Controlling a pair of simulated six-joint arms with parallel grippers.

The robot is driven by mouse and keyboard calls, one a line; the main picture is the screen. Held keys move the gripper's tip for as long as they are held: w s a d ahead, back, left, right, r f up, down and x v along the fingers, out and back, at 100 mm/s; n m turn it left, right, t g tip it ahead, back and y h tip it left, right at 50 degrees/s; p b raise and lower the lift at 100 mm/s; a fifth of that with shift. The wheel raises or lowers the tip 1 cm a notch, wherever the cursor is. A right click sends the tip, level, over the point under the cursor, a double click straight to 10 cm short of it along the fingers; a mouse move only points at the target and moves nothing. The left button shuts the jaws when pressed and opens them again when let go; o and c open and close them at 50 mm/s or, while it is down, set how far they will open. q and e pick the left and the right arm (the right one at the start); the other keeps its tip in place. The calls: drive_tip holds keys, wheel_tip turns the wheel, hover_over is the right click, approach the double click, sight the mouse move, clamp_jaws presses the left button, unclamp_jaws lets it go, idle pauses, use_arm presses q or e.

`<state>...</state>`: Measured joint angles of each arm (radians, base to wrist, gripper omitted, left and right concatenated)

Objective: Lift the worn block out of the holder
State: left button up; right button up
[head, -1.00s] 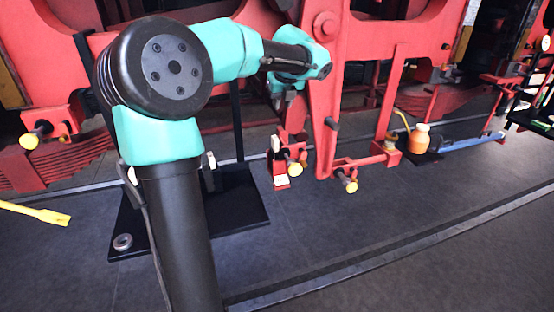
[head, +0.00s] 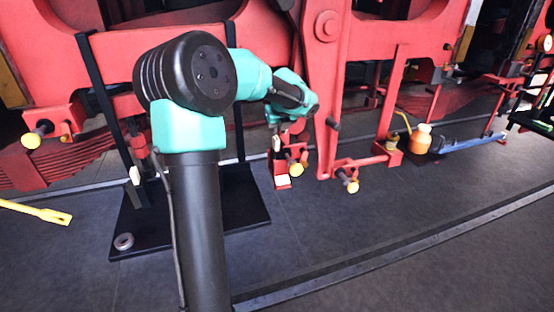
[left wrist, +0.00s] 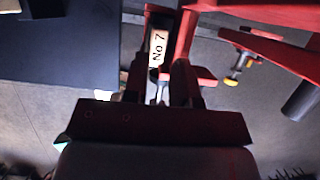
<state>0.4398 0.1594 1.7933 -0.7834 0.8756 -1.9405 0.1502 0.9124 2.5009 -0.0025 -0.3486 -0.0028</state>
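A small red holder (head: 281,168) hangs at the lower frame in the middle of the head view, with pale patches on it. In the left wrist view a pale plate marked "No 7" (left wrist: 158,48) shows just beyond my fingertips. I cannot tell whether it belongs to the worn block or the holder. My left gripper (head: 283,130) is just above the holder, pointing down. In the left wrist view its two fingers (left wrist: 162,85) are apart, with a narrow dark gap between them. The worn block is not clearly told apart from the holder. My right gripper is not in view.
A black stand (head: 245,205) is on the floor left of the holder, with a small grey ring (head: 123,241) on it. Red frame bars (head: 325,110) stand close right of my gripper. An orange oil can (head: 421,139) is farther right.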

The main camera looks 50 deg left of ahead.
sight(276, 138)
use_arm(q)
drive_tip(key=shift+f, duration=0.1)
drive_tip(key=shift+x, duration=2.5)
drive_tip(key=shift+s, duration=0.1)
drive_tip(key=shift+c, duration=0.3)
clamp_jaws()
